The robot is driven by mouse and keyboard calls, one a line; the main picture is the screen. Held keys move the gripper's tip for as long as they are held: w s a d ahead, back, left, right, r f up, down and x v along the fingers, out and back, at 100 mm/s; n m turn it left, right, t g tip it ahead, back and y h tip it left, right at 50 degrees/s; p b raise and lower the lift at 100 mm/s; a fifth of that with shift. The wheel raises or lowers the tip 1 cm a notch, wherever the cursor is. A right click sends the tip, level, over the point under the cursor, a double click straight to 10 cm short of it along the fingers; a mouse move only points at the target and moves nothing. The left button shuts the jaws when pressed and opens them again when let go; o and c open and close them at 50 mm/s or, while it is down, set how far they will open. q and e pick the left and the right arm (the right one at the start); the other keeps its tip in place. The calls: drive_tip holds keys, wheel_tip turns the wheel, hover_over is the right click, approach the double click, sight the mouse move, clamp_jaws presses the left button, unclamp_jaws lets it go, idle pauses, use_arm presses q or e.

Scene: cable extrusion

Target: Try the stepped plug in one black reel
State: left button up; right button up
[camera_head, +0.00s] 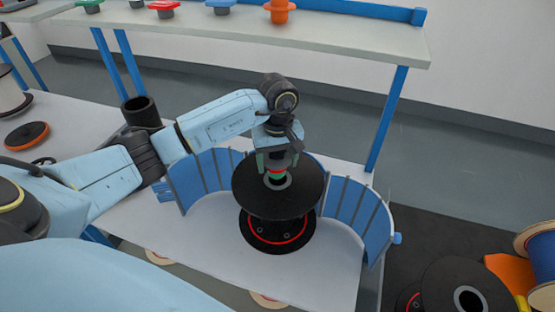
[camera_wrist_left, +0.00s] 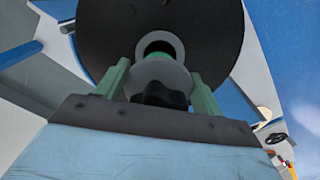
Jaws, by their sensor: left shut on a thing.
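A black reel (camera_head: 252,197) stands upright on the white table, with a grey-rimmed centre hole in its top disc and red marks on its lower disc. My left gripper (camera_head: 276,165) is above the reel's centre, shut on the stepped plug (camera_head: 277,178). In the left wrist view the green fingers of my left gripper (camera_wrist_left: 160,90) flank the plug (camera_wrist_left: 165,73), which shows grey with a green step. The plug is at the hole of the reel's black disc (camera_wrist_left: 115,35); I cannot tell how deep it sits. My right gripper is not in view.
A curved blue slatted guard (camera_head: 349,208) stands behind and beside the reel. A shelf (camera_head: 345,38) at the back holds several coloured plugs, one orange (camera_head: 280,10). Other reels (camera_head: 466,290) lie at the lower right. The table front (camera_head: 200,240) is clear.

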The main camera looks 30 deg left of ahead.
sight(278, 177)
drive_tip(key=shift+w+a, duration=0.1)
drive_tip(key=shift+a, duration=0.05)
use_arm(q)
drive_tip(key=shift+s+d, duration=0.15)
drive_tip(key=shift+d, duration=0.05)
drive_tip(key=shift+s+d, duration=0.15)
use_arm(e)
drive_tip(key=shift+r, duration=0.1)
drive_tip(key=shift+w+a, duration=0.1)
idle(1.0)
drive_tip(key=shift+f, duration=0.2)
use_arm(q)
drive_tip(key=shift+f+b, duration=0.45)
drive_tip(key=shift+b, duration=0.1)
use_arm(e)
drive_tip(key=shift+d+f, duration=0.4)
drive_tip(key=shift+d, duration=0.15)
use_arm(q)
drive_tip(key=shift+f+b, duration=1.2)
drive_tip(key=shift+f, duration=0.25)
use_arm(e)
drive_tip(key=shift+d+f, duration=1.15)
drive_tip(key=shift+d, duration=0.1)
use_arm(q)
drive_tip(key=o, duration=1.1)
drive_tip(key=shift+o, duration=0.2)
